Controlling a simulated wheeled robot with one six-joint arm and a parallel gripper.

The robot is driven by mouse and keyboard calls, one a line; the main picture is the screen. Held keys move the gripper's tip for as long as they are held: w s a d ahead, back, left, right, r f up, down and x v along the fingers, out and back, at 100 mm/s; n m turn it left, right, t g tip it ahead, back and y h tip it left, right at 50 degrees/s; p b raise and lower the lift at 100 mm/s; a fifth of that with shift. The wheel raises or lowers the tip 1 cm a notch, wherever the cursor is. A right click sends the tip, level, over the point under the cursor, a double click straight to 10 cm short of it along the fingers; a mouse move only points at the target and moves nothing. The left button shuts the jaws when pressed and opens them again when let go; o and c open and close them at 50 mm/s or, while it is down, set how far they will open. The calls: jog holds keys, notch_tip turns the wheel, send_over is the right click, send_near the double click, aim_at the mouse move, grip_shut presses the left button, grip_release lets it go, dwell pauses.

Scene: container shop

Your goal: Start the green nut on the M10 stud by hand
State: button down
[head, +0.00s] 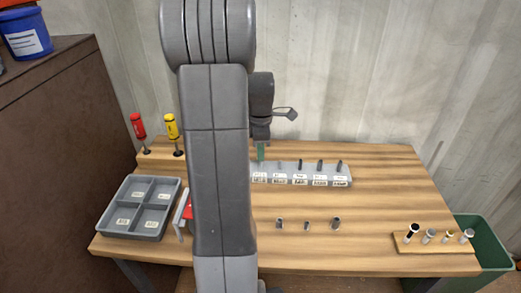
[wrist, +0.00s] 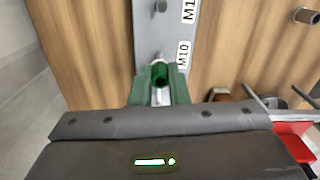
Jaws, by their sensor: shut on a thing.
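The green nut (wrist: 160,75) shows at the end of my gripper (wrist: 159,88) in the wrist view, its dark hole facing the camera. My gripper is shut on it; the green of nut and fingertips is hard to tell apart. The grey stud rail (wrist: 165,30) lies beyond, with the M10 label (wrist: 184,54) just to the right of the nut. The M10 stud is largely hidden by the nut, and I cannot tell whether they touch. In the head view, green at my gripper (head: 260,151) shows above the left end of the rail (head: 345,174).
Other studs (head: 300,164) stand along the rail to the right. Small loose parts (head: 306,225) stand on the table in front. A divided grey tray (head: 179,187) and two screwdrivers (head: 171,127) are at left. A socket holder (head: 435,243) and green bin (head: 494,243) are at right.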

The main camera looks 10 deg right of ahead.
jog(key=shift+f+b, duration=1.1)
jog(key=shift+f, duration=0.6)
jog(key=m, duration=0.8)
jog(key=shift+m, duration=0.6)
jog(key=m, duration=0.2)
jog(key=shift+m, duration=0.3)
jog(key=m, duration=0.4)
jog(key=c, duration=1.3)
grip_release()
jog(key=shift+m, duration=0.3)
